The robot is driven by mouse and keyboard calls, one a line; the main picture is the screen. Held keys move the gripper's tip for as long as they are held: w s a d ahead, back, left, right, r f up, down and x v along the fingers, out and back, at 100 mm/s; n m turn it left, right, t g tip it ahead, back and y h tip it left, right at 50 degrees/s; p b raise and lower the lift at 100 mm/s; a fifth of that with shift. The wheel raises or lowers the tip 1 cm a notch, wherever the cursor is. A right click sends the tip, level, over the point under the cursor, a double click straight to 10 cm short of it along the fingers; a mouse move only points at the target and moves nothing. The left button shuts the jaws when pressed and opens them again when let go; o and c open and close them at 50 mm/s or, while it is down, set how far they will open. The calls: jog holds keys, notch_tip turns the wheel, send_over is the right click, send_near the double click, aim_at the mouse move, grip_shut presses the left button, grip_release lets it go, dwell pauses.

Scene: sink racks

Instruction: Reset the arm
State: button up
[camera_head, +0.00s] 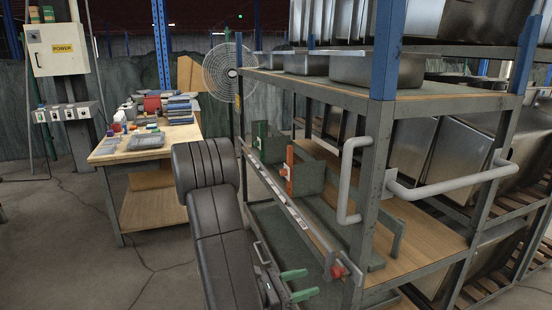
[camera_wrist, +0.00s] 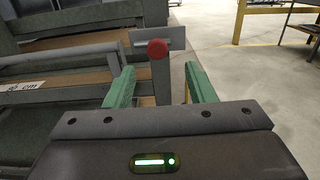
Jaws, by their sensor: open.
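My arm reaches forward in the head view, with my gripper (camera_head: 311,282) at its end beside the front of a metal rack. Its two green fingers are apart with nothing held. A red knob (camera_head: 338,272) on the rack's lower rail lies just right of the fingertips, with a visible gap. In the wrist view my gripper (camera_wrist: 160,80) is open, and the red knob (camera_wrist: 158,49) on a grey plate shows beyond and between the fingers. How far the fingers are from it in depth is hard to tell.
The rack (camera_head: 375,185) with wooden shelves and a grey bent handle (camera_head: 348,180) stands close on the right. Metal basins (camera_head: 378,70) sit on top. A cluttered workbench (camera_head: 150,145) and a fan (camera_head: 229,72) are behind. Floor at left is clear.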

aim_at(333, 274)
jog(key=shift+x, duration=3.4)
